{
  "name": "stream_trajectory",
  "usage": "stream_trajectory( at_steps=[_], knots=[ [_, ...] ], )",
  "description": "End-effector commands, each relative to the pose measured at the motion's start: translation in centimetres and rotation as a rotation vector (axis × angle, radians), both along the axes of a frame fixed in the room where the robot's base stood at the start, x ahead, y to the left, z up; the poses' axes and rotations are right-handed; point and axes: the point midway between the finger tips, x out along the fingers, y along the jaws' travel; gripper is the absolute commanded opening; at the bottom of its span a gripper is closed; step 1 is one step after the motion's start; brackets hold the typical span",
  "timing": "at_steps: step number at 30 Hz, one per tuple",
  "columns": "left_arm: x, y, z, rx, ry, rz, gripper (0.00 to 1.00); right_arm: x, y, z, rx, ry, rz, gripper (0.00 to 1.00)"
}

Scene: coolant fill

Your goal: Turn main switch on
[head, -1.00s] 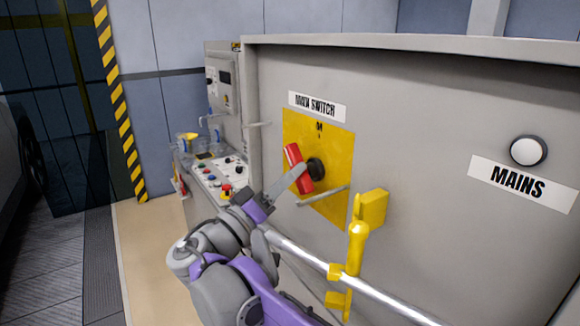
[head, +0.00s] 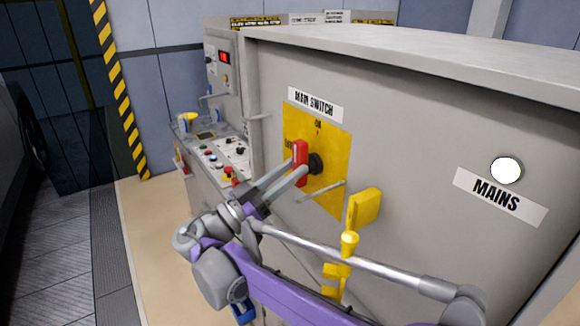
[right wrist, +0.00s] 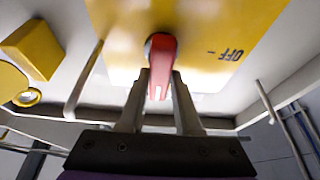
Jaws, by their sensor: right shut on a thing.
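The main switch's red handle (head: 299,163) stands upright, in line with the ON mark of its yellow plate (head: 330,148). Its black hub (head: 316,164) shows behind it. My right gripper (head: 297,172) is shut on the red handle. In the right wrist view the two fingers (right wrist: 158,90) lie on either side of the handle (right wrist: 162,62), with the OFF mark to the right on the plate. The round MAINS lamp (head: 506,170) glows white. My left gripper is not in view.
A yellow lever (head: 350,240) and a bracket (head: 364,208) stick out from the cabinet (head: 410,130) to the right of the switch. A control panel (head: 222,155) with buttons and a lit red display (head: 224,57) is at left. Striped tape (head: 118,85) marks the wall.

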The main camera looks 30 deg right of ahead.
Motion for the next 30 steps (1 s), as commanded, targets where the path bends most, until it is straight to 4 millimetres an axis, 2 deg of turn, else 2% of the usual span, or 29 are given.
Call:
stream_trajectory(
  at_steps=[15, 16, 21, 30],
  knots=[
    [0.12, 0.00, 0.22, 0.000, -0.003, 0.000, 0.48, 0.01, 0.02, 0.01, 0.001, -0.021, 0.001, 0.00],
    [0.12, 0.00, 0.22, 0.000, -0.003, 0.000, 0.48, 0.01, 0.02, 0.01, 0.001, -0.021, 0.001, 0.34],
    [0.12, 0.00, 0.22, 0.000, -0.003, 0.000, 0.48, 0.01, 0.01, 0.01, 0.001, -0.020, 0.001, 0.62],
    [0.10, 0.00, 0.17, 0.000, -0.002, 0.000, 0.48, 0.02, 0.16, -0.07, 0.001, -0.019, 0.001, 0.62]
  ],
)
